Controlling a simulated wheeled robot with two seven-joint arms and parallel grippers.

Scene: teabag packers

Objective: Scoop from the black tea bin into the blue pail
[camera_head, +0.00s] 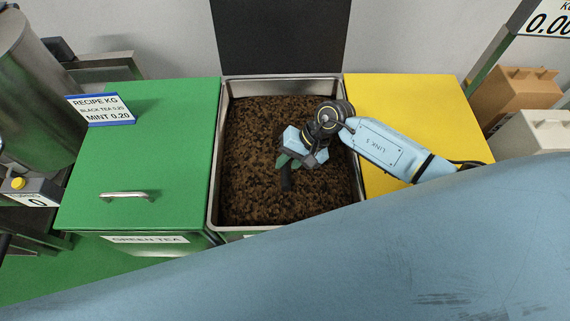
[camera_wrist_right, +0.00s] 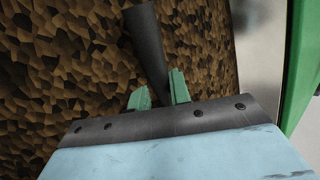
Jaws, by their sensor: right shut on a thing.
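The black tea bin (camera_head: 217,190) stands open in the middle of the head view, filled with dark brown tea (camera_head: 250,130). My right gripper (camera_head: 288,165) is over the bin and points down at the tea. It is shut on a dark handle, likely the scoop's (camera_head: 287,182). In the right wrist view the dark handle (camera_wrist_right: 147,45) passes between the green fingertips (camera_wrist_right: 158,92) with tea behind it. The scoop's bowl does not show. The blue pail is not visible in either view. My left gripper is not in view.
A closed green tea bin (camera_head: 150,155) with a handle stands left of the open bin. A closed yellow lid (camera_head: 400,110) lies to the right. A recipe sign (camera_head: 100,109) reads black tea 0.20 and mint 0.20. A raised black lid (camera_head: 280,35) stands behind. My pale blue arm covers the front.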

